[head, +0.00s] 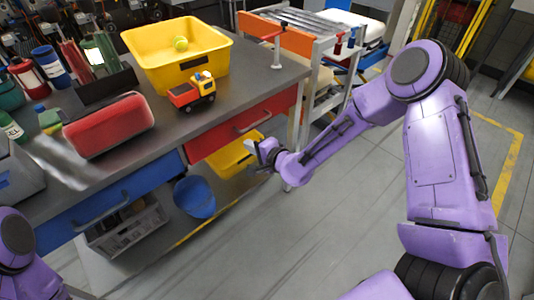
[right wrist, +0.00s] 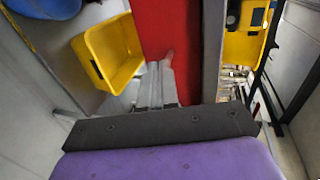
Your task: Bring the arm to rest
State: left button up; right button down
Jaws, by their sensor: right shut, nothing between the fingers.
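My right arm reaches in from the right in the head view, its purple links bent at the elbow. My right gripper (head: 254,150) is at its end, in front of the workbench's red drawer (head: 240,124). The gripper is shut and empty. In the right wrist view its grey fingers (right wrist: 160,72) are together, in front of the red drawer front (right wrist: 172,28). Only a purple part of my left arm shows at the lower left of the head view. My left gripper is out of view.
The workbench (head: 160,140) carries a yellow bin (head: 190,72) with a tennis ball (head: 181,43), a toy truck (head: 193,92) and a red case (head: 108,125). A yellow crate (head: 235,157) and blue bucket (head: 195,198) sit below. Open floor lies in front.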

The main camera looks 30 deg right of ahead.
jog(key=s+d+f+n+g+h, duration=0.2)
jog(key=s+f, duration=0.5)
jog(key=s, duration=0.5)
jog(key=s+d+f+n+g+h, duration=0.3)
jog(key=s+f, duration=0.4)
jog(key=s, duration=0.5)
jog(key=s+d+f+n+g+h, duration=0.2)
jog(key=s+f, duration=0.5)
jog(key=s, duration=0.5)
jog(key=d+n+g, duration=0.1)
jog(key=d+g, duration=0.1)
jog(key=g, duration=0.1)
jog(key=shift+s+f+g, duration=0.3)
jog(key=shift+s+g, duration=0.05)
jog(key=shift+g, duration=0.05)
